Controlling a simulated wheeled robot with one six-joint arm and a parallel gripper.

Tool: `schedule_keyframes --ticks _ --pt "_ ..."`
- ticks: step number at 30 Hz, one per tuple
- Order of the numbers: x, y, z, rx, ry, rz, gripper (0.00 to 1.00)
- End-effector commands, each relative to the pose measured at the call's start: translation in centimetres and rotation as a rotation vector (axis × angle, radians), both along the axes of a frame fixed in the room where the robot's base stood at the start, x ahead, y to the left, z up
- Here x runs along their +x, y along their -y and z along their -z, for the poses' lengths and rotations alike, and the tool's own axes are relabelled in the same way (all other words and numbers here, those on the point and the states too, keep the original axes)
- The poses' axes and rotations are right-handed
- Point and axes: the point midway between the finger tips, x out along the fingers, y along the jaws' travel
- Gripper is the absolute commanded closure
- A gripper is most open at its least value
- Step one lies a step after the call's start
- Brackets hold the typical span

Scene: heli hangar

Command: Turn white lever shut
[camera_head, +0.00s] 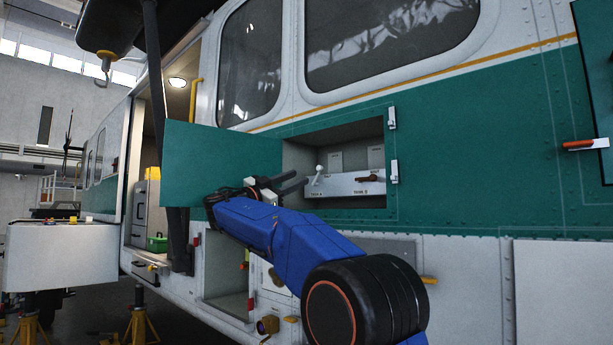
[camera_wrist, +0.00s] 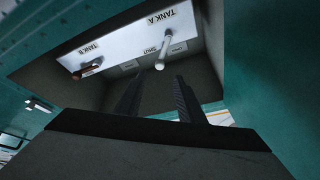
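The white lever (camera_head: 317,174) is on a pale panel in an open recess in the helicopter's side, above the TANK A label. In the head view it points up, leaning slightly right, with a round knob on top. The wrist view shows the white lever (camera_wrist: 163,48) with its knob towards me. SHUT lettering is beside it. My gripper (camera_head: 291,183) is at the left of the recess opening, left of the lever. In the wrist view, my gripper (camera_wrist: 157,95) has its two dark fingers apart, with nothing between them. The lever lies beyond the tips, apparently untouched.
A brown-red lever (camera_head: 369,178) is on the same panel at TANK B, to the right. An open green door (camera_head: 220,155) stands left of the recess, close behind my gripper. The recess walls (camera_wrist: 211,60) surround the panel closely.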

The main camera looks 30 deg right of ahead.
Motion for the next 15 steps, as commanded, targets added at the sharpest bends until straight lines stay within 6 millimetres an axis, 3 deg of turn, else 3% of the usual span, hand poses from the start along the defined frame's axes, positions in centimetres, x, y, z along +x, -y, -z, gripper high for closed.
schedule_keyframes --ticks 6,15 --pt "-0.7 -3.5 1.4 0.000 -0.001 -0.003 0.65" --pt "-1.2 -5.2 2.2 0.000 0.001 0.000 0.65"
